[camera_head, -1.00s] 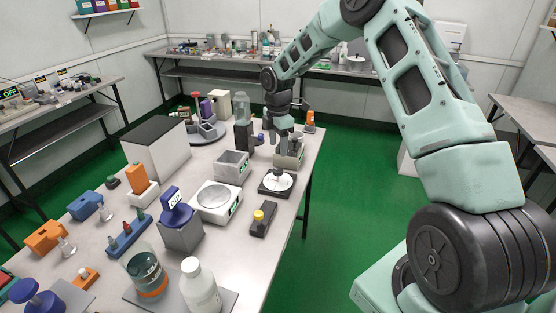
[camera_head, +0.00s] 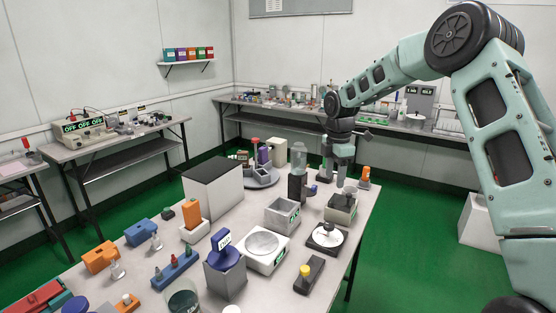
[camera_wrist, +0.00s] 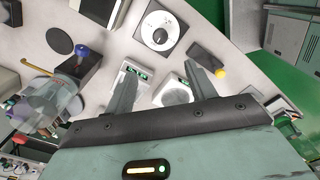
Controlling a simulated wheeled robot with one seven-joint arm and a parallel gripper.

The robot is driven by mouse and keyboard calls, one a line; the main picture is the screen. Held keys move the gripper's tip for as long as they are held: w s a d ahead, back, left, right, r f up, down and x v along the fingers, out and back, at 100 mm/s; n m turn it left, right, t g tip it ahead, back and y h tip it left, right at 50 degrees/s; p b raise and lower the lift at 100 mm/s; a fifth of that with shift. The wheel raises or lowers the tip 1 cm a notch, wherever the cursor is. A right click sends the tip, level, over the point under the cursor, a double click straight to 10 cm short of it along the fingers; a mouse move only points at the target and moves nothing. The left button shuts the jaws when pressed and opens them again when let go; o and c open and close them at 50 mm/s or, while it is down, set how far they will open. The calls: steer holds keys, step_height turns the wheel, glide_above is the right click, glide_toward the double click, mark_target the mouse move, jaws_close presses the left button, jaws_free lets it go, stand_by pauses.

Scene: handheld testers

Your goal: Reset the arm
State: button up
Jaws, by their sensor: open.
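My gripper (camera_head: 341,172) hangs pointing down over the far right part of the table, close above the grey box with a green display (camera_head: 341,208). In the wrist view my gripper (camera_wrist: 164,82) shows two fingers spread apart with nothing between them. The table with its devices lies beyond the fingertips. My arm reaches in from the right side of the head view.
The grey table (camera_head: 215,273) holds a white scale (camera_head: 264,250), a black device with a white dial (camera_head: 326,237), a clear bottle on a dark stand (camera_head: 298,163) and a large white box with a dark top (camera_head: 212,188). Green floor (camera_head: 400,250) is free at right.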

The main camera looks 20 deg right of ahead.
steer(key=s+a+r+m, duration=0.2)
steer(key=s+a, duration=0.5)
steer(key=a, duration=0.4)
steer(key=s+a+r+m, duration=0.1)
steer(key=s+a+r, duration=0.2)
steer(key=s+a, duration=0.55)
steer(key=s+a+m, duration=0.3)
steer(key=s+a, duration=0.1)
steer(key=s, duration=0.8)
steer(key=s+a+f+m, duration=0.1)
steer(key=s+a+m, duration=0.2)
steer(key=s, duration=0.8)
steer(key=shift+s+a+f+y, duration=0.2)
steer(key=shift+s+a+y, duration=0.15)
steer(key=shift+a, duration=0.85)
